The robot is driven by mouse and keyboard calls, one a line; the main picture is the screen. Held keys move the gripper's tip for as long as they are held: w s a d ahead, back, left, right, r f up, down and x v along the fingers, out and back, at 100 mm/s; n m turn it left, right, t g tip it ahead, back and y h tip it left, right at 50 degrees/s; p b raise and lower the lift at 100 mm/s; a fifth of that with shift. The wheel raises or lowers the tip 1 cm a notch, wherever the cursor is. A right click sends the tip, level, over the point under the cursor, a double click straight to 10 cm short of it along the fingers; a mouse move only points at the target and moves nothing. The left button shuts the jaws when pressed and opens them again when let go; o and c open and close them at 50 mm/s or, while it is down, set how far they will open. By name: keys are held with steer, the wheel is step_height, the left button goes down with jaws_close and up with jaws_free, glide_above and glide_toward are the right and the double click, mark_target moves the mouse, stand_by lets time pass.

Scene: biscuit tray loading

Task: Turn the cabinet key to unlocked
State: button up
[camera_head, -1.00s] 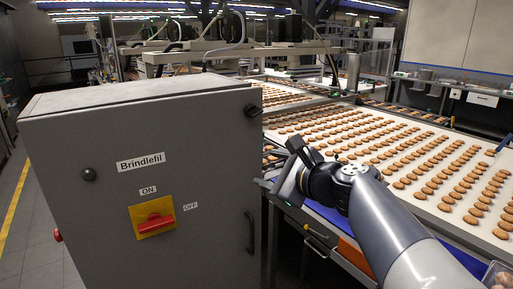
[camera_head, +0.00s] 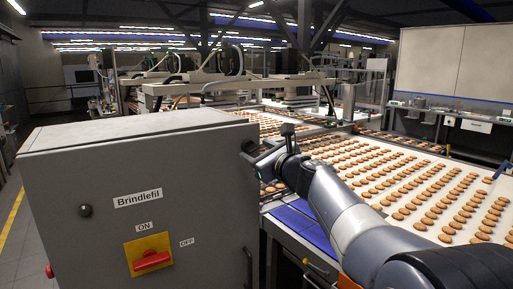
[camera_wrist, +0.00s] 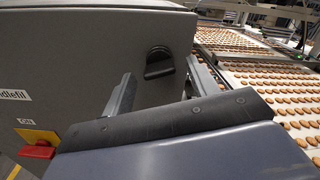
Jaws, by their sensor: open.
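The grey cabinet (camera_head: 190,200) stands at the left, its door labelled "Brindlefil". A dark round fitting (camera_head: 86,210) with a small grip is at the door's left; I cannot tell whether it is the key. Another dark knob with a raised grip bar (camera_wrist: 159,62) is near the door's upper right corner. In the head view my gripper (camera_head: 262,158) is beside this corner and partly hides that knob. In the wrist view my open gripper (camera_wrist: 160,72) has its fingers on either side of the knob, apparently short of it, with nothing held.
A red switch on a yellow plate (camera_head: 150,254), marked ON and OFF, is lower on the door. A dark door handle (camera_head: 247,266) is at its right edge. A conveyor with rows of biscuits (camera_head: 400,180) lies to the right, below my arm.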

steer(key=shift+w+a, duration=0.25)
steer(key=shift+w, duration=0.25)
steer(key=shift+c, duration=0.6)
steer(key=c, duration=0.9)
steer(key=shift+o, duration=0.2)
